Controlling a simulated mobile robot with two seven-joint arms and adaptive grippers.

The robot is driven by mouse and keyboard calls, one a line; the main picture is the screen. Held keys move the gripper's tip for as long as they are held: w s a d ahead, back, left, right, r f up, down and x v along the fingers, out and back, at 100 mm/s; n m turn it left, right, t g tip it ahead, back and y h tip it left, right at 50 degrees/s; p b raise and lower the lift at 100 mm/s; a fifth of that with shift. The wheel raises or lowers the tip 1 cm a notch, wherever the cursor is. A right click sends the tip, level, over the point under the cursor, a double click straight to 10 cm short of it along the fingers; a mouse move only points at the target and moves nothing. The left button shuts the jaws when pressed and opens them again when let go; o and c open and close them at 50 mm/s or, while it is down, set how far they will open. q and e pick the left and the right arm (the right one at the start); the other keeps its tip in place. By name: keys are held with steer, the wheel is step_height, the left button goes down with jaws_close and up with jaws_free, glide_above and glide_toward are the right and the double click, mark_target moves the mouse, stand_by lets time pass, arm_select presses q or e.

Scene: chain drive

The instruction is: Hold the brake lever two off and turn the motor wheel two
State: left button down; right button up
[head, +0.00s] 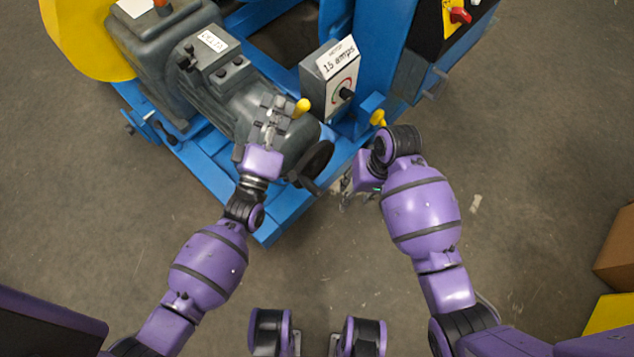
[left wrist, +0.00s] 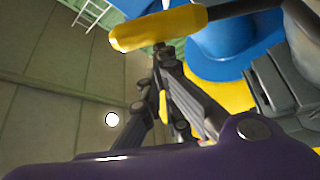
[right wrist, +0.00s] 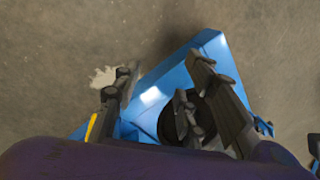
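A lever with a yellow handle (head: 302,107) sticks up from the end of the grey motor (head: 235,85). Its yellow handle (left wrist: 160,28) crosses the top of the left wrist view. My left gripper (head: 272,108) is over the motor end beside the lever; its fingers (left wrist: 155,65) are together just below the handle, and contact is unclear. The black motor wheel (head: 318,158) is on the motor's near end. My right gripper (head: 345,184) is just right of it, low down and partly hidden by its wrist. Its fingers (right wrist: 163,68) are apart, with a round black part (right wrist: 180,118) beyond them.
The motor sits on a blue frame (head: 285,208). A grey box (head: 332,80) with a black knob and a label reading 15 amps stands behind the wheel. Another yellow handle (head: 378,117) is near my right wrist. A cardboard box (head: 615,250) is far right. The near floor is clear.

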mark_target(313, 184)
steer(key=a+r+n+t+y, duration=0.2)
steer(key=a+r+n, duration=0.4)
steer(key=r+n, duration=0.3)
steer(key=shift+w+a+r+t, duration=0.25)
steer(key=shift+a+r+t, duration=0.15)
steer(key=x, duration=1.2)
steer(key=shift+d, duration=0.1)
jaws_close()
